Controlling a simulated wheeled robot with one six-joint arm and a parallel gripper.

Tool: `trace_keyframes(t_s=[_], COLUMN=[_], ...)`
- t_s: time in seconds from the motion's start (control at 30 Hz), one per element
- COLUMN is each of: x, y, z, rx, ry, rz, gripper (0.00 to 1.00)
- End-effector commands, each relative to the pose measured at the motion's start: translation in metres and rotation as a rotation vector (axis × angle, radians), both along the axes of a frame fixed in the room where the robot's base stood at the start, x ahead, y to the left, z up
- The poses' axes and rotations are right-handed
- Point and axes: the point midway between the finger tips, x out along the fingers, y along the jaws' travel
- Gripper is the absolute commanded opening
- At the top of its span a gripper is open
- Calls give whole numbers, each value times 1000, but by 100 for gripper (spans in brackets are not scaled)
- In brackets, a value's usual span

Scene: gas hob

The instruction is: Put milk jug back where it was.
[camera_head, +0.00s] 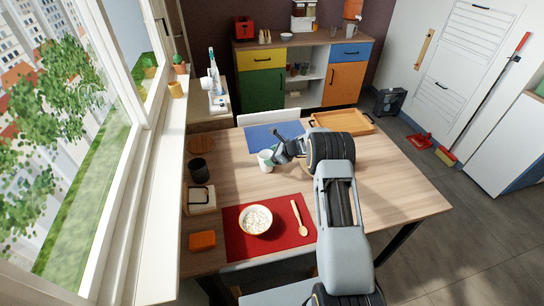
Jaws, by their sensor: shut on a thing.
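The white milk jug (265,161) is near the middle of the wooden table, just in front of the blue placemat (262,138). It looks upright. My gripper (276,157) reaches it from the right and is shut on its right side. My arm comes in from the lower right and hides part of the table behind it. I cannot tell whether the jug's base touches the table.
A bowl (256,219) and a wooden spoon (299,217) lie on a red placemat (236,249). A dark cup (198,168), a napkin holder (201,199) and an orange box (202,240) line the left edge. A wooden tray (351,125) is behind my arm. The table's right side is clear.

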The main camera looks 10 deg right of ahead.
Motion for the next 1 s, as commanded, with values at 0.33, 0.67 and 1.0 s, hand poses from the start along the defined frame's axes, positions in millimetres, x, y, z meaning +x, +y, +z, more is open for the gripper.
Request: trace_keyframes(t_s=[0.33, 0.67, 1.0], x=[0, 0, -7], y=[0, 0, -10], z=[-4, -4, 10], rx=[0, 1, 1], ry=[1, 1, -1], rz=[1, 0, -3], gripper=[75, 96, 96])
